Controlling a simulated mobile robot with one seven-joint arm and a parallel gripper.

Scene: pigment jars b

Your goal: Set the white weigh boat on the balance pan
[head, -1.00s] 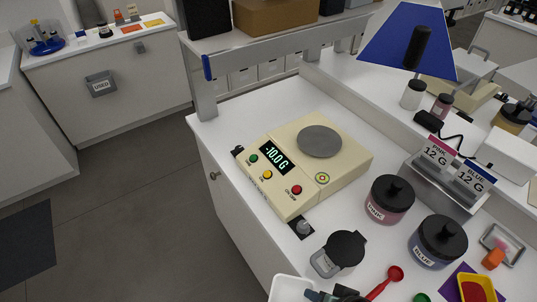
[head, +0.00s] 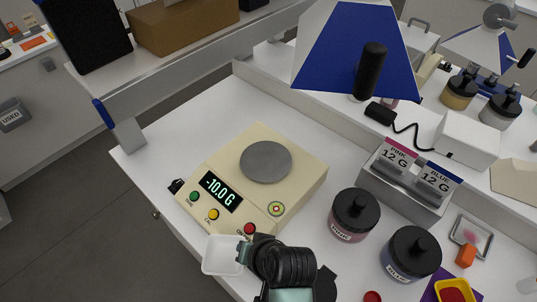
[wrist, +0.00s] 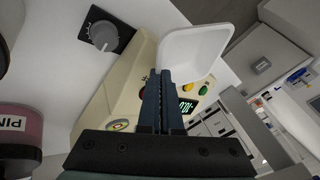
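The white weigh boat (head: 221,257) is a shallow square dish, held in the air at the front left edge of the balance in the head view. My gripper (head: 247,252) is shut on its right edge. In the wrist view the closed fingers (wrist: 159,86) pinch the near rim of the boat (wrist: 196,48), which looks empty and tilted. The cream balance (head: 305,178) reads -10.0 G. Its round grey pan (head: 266,162) is bare and lies behind and to the right of the boat. The fingertips are partly hidden by my wrist in the head view.
A pink jar (head: 354,215) and a blue jar (head: 411,256) stand right of the balance.

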